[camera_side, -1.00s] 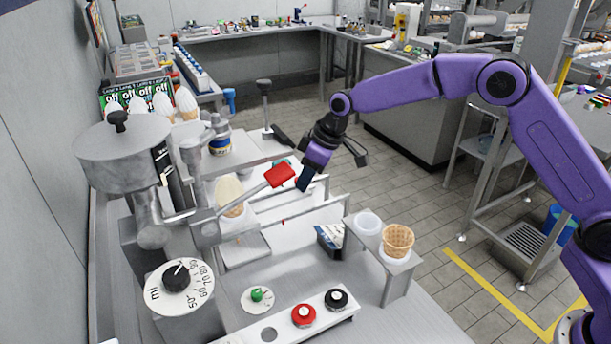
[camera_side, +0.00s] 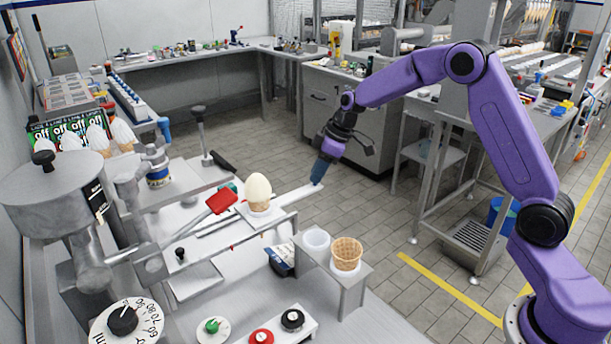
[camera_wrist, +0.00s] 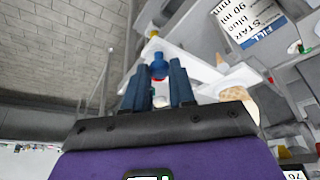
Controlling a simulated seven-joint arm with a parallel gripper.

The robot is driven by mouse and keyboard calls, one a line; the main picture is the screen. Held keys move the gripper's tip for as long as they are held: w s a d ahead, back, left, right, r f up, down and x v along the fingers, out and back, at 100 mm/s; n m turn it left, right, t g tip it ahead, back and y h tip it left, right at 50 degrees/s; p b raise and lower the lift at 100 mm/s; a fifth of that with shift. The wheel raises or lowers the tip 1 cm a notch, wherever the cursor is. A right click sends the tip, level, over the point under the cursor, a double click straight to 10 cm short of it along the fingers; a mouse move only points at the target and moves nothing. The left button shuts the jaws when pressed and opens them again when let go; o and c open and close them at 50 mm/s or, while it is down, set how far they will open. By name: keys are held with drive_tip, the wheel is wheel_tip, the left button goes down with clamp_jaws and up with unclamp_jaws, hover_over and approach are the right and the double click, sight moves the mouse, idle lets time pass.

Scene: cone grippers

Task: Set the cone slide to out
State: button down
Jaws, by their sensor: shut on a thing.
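The cone slide (camera_side: 294,197) is a long pale strip that reaches out to the right from the ice cream machine (camera_side: 62,200). A cone topped with pale ice cream (camera_side: 259,190) stands upright on it, clear of the machine's spout. My gripper (camera_side: 317,178) is at the slide's outer right end. In the wrist view my gripper (camera_wrist: 158,76) has its dark blue fingers shut on a blue knob (camera_wrist: 159,63) at the end of the slide. The same cone shows there partly (camera_wrist: 240,90), right of the fingers. In the side view the fingers hide the knob.
A red-handled lever (camera_side: 221,200) is left of the filled cone. A dial (camera_side: 123,320) and coloured knobs (camera_side: 262,337) are at the front. The floor right of the slide is free.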

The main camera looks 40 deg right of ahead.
drive_tip(key=shift+d, duration=0.35)
drive_tip(key=c, duration=0.9)
unclamp_jaws()
drive_tip(key=shift+d, duration=0.1)
drive_tip(key=shift+c, duration=0.2)
drive_tip(key=shift+r, duration=0.1)
drive_tip(key=shift+s+r, duration=0.1)
drive_tip(key=shift+r, duration=0.2)
drive_tip(key=v, duration=1.6)
drive_tip(key=shift+r, duration=0.25)
drive_tip(key=shift+s, duration=0.1)
